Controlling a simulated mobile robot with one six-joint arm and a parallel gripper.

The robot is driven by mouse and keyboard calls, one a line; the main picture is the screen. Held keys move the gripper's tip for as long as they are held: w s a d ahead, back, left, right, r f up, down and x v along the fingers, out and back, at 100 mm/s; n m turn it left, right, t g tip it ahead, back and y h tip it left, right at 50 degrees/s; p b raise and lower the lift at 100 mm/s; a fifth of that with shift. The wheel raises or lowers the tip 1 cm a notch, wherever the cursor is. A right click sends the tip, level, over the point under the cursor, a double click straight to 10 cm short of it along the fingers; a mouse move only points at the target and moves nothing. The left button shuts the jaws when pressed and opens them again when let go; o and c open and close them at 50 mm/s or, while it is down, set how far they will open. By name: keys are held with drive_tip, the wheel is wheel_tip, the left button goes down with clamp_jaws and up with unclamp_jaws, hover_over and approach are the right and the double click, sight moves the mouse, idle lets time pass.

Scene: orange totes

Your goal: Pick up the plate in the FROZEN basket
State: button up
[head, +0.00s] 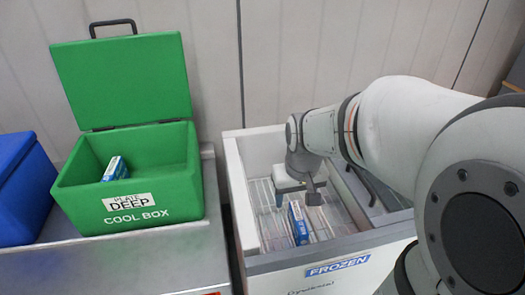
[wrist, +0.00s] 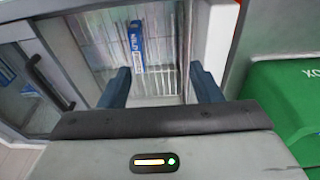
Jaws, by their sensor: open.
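The FROZEN basket (head: 237,190) is a white open chest with a wire rack inside and a blue FROZEN label on its front. A slim blue-and-white box (head: 298,224), apparently the plate, stands in it on the rack. My gripper (head: 297,196) is inside the chest opening, just above and behind the box in the head view. In the wrist view the box (wrist: 137,46) lies beyond and between the two dark blue fingers of my gripper (wrist: 160,82). The fingers are apart, with nothing between them; the box is not touched as far as I can tell.
A green cool box (head: 145,190) with its lid open stands on a metal counter (head: 110,262) to the left, holding another blue-and-white box (head: 115,169). A blue container (head: 22,190) is at the far left. A sliding lid with a handle (wrist: 50,82) covers the neighbouring freezer part.

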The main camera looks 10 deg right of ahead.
drive_tip(key=w+d+f, duration=0.3)
drive_tip(key=w+f, duration=0.4)
drive_tip(key=w, duration=0.1)
drive_tip(key=g, duration=0.1)
hover_over(299, 217)
drive_tip(key=s+a, duration=0.1)
drive_tip(key=a, duration=0.1)
wheel_tip(299, 217, down, 9)
drive_tip(key=shift+m+g, duration=0.3)
drive_tip(key=shift+g, duration=0.1)
drive_tip(key=d+f, duration=0.1)
drive_tip(key=f, duration=0.2)
drive_tip(key=w+f, duration=0.1)
drive_tip(key=f, duration=0.2)
drive_tip(key=w+d+f, duration=0.1)
drive_tip(key=f, duration=0.2)
drive_tip(key=shift+d+f+p, duration=0.2)
drive_tip(key=shift+d+p, duration=0.1)
drive_tip(key=shift+p, duration=0.05)
drive_tip(key=f, duration=0.5)
drive_tip(key=s+f+p, duration=0.1)
drive_tip(key=f, duration=0.1)
drive_tip(key=shift+a+f, duration=0.3)
drive_tip(key=shift+a, duration=0.05)
clamp_jaws()
